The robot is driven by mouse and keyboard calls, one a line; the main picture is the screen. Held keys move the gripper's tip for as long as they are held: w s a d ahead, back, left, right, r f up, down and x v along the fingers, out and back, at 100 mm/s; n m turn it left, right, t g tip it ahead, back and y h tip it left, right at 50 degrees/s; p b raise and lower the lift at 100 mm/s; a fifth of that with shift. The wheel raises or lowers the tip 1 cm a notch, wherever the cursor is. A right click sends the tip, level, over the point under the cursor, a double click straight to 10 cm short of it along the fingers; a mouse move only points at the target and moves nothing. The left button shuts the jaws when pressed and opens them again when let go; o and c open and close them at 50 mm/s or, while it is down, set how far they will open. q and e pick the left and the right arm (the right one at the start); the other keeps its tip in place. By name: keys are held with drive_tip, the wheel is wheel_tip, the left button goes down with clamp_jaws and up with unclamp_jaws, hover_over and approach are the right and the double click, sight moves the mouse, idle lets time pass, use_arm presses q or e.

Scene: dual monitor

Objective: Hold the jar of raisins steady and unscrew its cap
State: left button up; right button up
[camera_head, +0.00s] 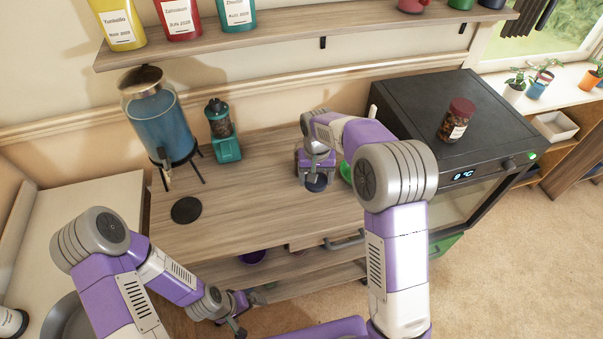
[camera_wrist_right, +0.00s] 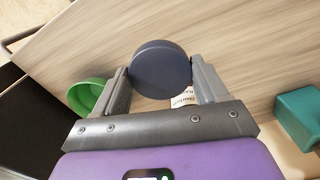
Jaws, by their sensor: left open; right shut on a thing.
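A jar with a round dark blue cap (camera_wrist_right: 163,68) is between the fingers of my right gripper (camera_wrist_right: 162,88). Part of its pale label (camera_wrist_right: 187,98) shows below the cap, but I cannot read it. In the head view the dark cap (camera_head: 316,184) shows under my right gripper (camera_head: 316,170), over the wooden table; most of the jar is hidden. My right gripper is shut on this jar. My left gripper (camera_head: 238,319) is open and empty, low in front of the table's front edge. A second jar with a dark red cap (camera_head: 457,120) stands on the black oven.
A green bowl (camera_wrist_right: 87,97) is close beside my right gripper. The black oven (camera_head: 440,85) stands right.

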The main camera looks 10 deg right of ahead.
sight(310, 194)
drive_tip(key=shift+w+a+r, duration=0.15)
drive_tip(key=shift+w+r, duration=0.2)
drive_tip(key=shift+w, duration=0.2)
drive_tip(key=shift+w+a+r, duration=0.1)
drive_tip(key=shift+w+r, duration=0.25)
drive_tip(key=shift+w, duration=0.3)
wheel_tip(310, 194, down, 10)
drive_tip(key=b, duration=0.2)
drive_tip(key=shift+r+b, duration=0.2)
drive_tip(key=shift+b, duration=0.2)
drive_tip(key=shift+f, duration=0.2)
drive_tip(key=o, duration=1.1)
drive_tip(key=shift+a, duration=0.1)
drive_tip(key=shift+o, duration=0.3)
drive_tip(key=shift+r, duration=0.15)
